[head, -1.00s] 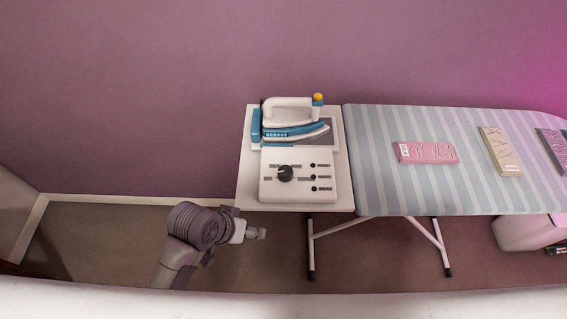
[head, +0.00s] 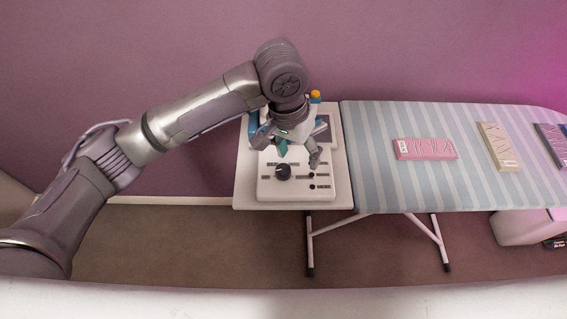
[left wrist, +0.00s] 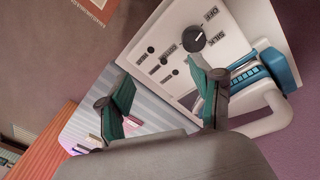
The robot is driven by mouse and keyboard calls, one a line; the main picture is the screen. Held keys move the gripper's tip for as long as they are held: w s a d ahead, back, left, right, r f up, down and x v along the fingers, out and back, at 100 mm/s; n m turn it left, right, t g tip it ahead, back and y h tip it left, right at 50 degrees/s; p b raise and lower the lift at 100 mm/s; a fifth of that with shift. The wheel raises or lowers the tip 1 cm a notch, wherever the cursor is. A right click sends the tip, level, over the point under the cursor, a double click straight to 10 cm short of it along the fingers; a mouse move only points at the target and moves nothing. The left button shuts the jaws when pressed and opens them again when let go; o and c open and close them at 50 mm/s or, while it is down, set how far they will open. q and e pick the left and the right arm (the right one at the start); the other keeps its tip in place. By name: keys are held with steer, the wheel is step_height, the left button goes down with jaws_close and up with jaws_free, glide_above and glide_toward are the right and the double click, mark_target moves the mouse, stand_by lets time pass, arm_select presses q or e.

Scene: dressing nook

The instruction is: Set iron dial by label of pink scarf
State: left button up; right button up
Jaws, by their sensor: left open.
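The pink scarf (head: 430,149) lies folded on the ironing board, with a small white label at its left end, too small to read. The black iron dial (head: 283,172) is on a white control panel (head: 264,192) below the iron. In the left wrist view the dial (left wrist: 198,39) has printed words around it; OFF and SILK seem readable. My left gripper (head: 289,149) is open and empty above the panel, just behind the dial in the head view. Its fingers (left wrist: 160,70) are apart from the dial. The iron (head: 254,128) is mostly hidden behind the gripper. My right gripper is not in view.
The striped ironing board (head: 376,180) extends right. A beige folded scarf (head: 499,147) and a dark one (head: 552,140) lie on it, right of the pink one. A white container (head: 520,229) stands below the board. The wall is close behind.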

mark_target(283, 169)
arm_select(q)
steer(key=w+a+r+n+y, duration=0.2)
steer(key=w+a+r, duration=0.1)
steer(key=r, duration=0.1)
step_height(283, 169, down, 13)
steer(key=shift+s+r+p, duration=0.1)
steer(key=shift+p, duration=0.85)
steer(key=shift+f+m, duration=0.3)
steer(key=shift+f, duration=0.25)
steer(key=c, duration=1.1)
steer(key=shift+r, duration=0.1)
steer(key=shift+c, duration=0.2)
